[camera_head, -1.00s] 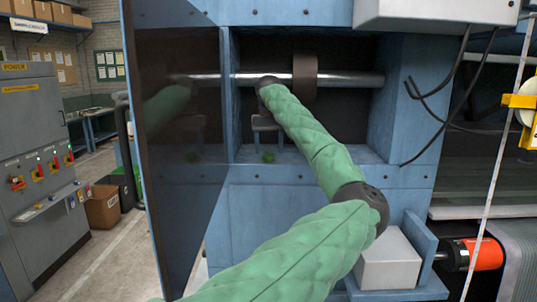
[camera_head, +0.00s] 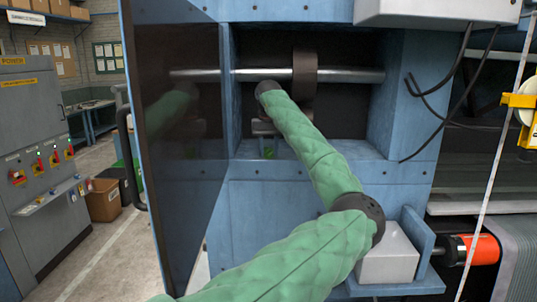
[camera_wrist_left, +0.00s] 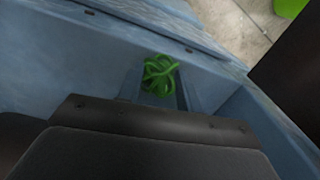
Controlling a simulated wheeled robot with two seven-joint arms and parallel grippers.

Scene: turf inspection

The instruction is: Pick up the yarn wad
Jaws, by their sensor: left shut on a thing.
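The yarn wad (camera_head: 268,153) is a small tangle of bright green strands inside the blue machine's open bay. In the left wrist view the wad (camera_wrist_left: 160,75) sits between the two finger ends. My left gripper (camera_head: 269,149) reaches down into the bay, under the metal shaft, and is shut on the wad. The arm hides part of the gripper in the head view. I cannot tell whether the wad still touches the bay floor. My right gripper is not in view.
A metal shaft (camera_head: 345,76) with a dark roller (camera_head: 304,80) crosses the bay above the gripper. The bay has blue side walls and a front lip (camera_head: 350,172). A dark open door panel (camera_head: 172,150) stands at the left. Black cables (camera_head: 455,85) hang at the right.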

